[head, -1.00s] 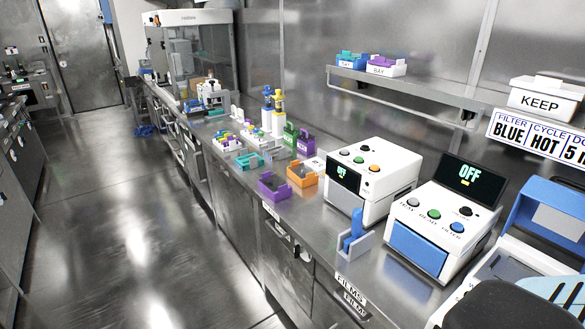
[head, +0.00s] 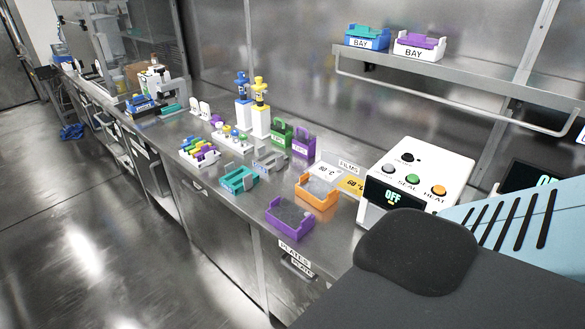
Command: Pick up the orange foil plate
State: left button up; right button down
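An orange low tray-like piece (head: 329,203) with a grey, flat inside sits on the steel counter (head: 235,205), in the middle right of the head view. It is the only orange tray-shaped thing in view. A similar purple piece (head: 283,235) sits in front of it, nearer the counter's front edge. Neither of my grippers is in view. A part of my own arm, dark with a light blue slotted cover, fills the lower right and hides some of the counter.
A white sealing machine (head: 429,169) with an OFF display stands to the right of the orange piece. Teal (head: 238,180) and grey (head: 268,160) holders are to its left; green (head: 282,134) and purple (head: 303,143) racks stand behind. A shelf (head: 450,75) overhangs the back.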

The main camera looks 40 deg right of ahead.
aim_at(317, 193)
jog(key=i, duration=2.8)
jog(key=i+z, duration=0.2)
jog(key=z, duration=4.65)
jog(key=i+j, duration=0.05)
